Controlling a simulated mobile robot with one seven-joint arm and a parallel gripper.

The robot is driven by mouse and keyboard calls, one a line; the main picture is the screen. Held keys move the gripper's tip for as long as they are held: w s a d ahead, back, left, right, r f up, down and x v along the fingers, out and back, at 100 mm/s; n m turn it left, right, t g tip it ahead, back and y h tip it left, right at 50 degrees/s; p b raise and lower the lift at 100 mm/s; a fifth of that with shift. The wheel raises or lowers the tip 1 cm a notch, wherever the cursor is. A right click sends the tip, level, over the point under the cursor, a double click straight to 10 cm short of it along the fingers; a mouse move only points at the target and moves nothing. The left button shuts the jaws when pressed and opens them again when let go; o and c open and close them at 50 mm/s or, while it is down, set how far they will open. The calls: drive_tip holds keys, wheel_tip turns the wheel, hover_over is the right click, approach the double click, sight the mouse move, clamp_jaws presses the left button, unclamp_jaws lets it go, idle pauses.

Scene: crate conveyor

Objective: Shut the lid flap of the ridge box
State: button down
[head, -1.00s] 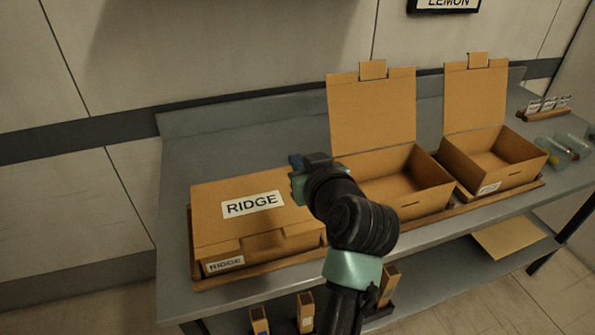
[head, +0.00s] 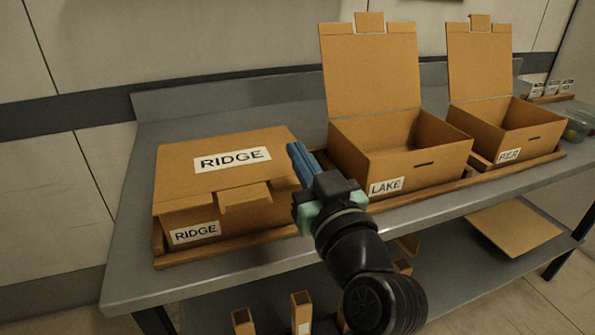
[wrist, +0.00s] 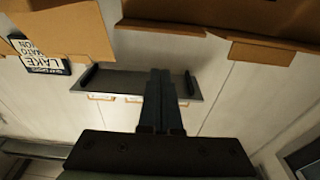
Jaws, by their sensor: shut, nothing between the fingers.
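The ridge box (head: 255,217) is a brown carton at the left of the bench, with a RIDGE label on its front. Its lid flap (head: 180,180) lies lowered over the top, with a second RIDGE label on it. The lid's small front tab (head: 246,197) stands outside the front wall. I cannot tell whether the lid is fully flush. My gripper (head: 299,160) is shut and empty, by the ridge box's right end, between it and the lake box.
The lake box (head: 400,160) and pier box (head: 510,133) stand open to the right, lids upright. A wooden rail (head: 225,246) runs along the boxes' front. Bare grey bench (head: 200,113) lies behind the ridge box. Small cartons (head: 301,312) stand on the lower shelf.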

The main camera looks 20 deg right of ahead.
drive_tip(key=f+t+b, duration=0.1)
drive_tip(key=b, duration=0.2)
drive_tip(key=f+b, duration=0.2)
drive_tip(key=b, duration=0.2)
drive_tip(key=f+t+b, duration=0.1)
drive_tip(key=f+b, duration=0.1)
drive_tip(key=b, duration=0.1)
drive_tip(key=shift+s+f+t+b, duration=0.15)
drive_tip(key=shift+s+t+b, duration=0.15)
drive_tip(key=shift+s+b, duration=0.05)
drive_tip(key=shift+f, duration=0.15)
